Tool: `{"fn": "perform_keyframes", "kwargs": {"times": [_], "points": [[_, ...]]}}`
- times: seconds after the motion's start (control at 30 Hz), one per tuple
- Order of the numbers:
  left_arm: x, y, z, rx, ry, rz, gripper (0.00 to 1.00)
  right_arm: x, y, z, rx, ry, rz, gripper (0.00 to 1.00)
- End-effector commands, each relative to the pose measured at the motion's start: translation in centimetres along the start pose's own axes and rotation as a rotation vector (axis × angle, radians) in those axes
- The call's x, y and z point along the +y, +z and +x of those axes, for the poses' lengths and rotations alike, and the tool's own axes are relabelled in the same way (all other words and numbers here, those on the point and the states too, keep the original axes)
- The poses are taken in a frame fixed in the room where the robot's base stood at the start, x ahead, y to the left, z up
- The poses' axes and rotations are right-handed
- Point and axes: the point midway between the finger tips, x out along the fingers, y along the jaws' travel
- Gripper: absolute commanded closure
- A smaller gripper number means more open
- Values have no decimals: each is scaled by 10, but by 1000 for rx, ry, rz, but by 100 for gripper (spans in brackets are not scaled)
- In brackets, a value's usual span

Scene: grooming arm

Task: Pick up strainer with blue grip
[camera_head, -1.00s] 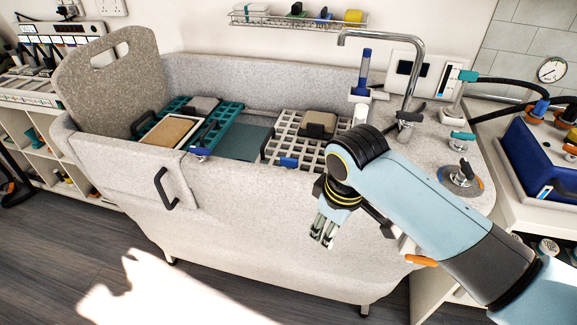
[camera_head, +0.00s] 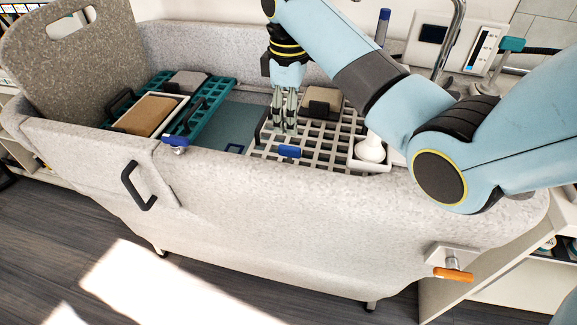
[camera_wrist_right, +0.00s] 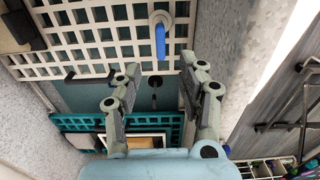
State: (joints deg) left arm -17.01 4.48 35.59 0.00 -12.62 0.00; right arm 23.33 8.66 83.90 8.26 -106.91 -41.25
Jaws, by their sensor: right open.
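A bright blue grip (camera_head: 290,151) shows at the front left part of the white grid rack (camera_head: 325,155) in the tub. In the right wrist view the blue grip (camera_wrist_right: 160,42) joins a round greyish piece (camera_wrist_right: 161,19), which looks like the strainer. My right gripper (camera_head: 284,130) points down over the rack, just behind the blue grip in the head view. In the right wrist view my right gripper (camera_wrist_right: 160,68) is open and empty, with the grip ahead between and beyond its fingertips. My left gripper is not in view.
A black rack handle (camera_wrist_right: 85,80) lies close to one finger. A grey block (camera_head: 322,101) and a white holder (camera_head: 368,160) stand near my gripper. A teal rack (camera_head: 208,105) with a brown-topped tray (camera_head: 146,115) is left. The tub's front wall (camera_head: 270,205) is close.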

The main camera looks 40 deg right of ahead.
Motion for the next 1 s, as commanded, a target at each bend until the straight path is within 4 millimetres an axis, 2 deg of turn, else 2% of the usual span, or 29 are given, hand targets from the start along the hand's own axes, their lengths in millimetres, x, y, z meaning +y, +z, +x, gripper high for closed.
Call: {"fn": "perform_keyframes", "kwargs": {"times": [0.2,0.47,0.7,1.0], "points": [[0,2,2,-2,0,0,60,0,0,36,-4,-6,-5,60],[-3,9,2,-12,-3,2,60,0,0,60,-4,-5,-4,60],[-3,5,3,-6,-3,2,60,1,1,97,-3,-4,-4,60],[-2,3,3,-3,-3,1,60,1,1,103,-1,-2,-4,60]]}}
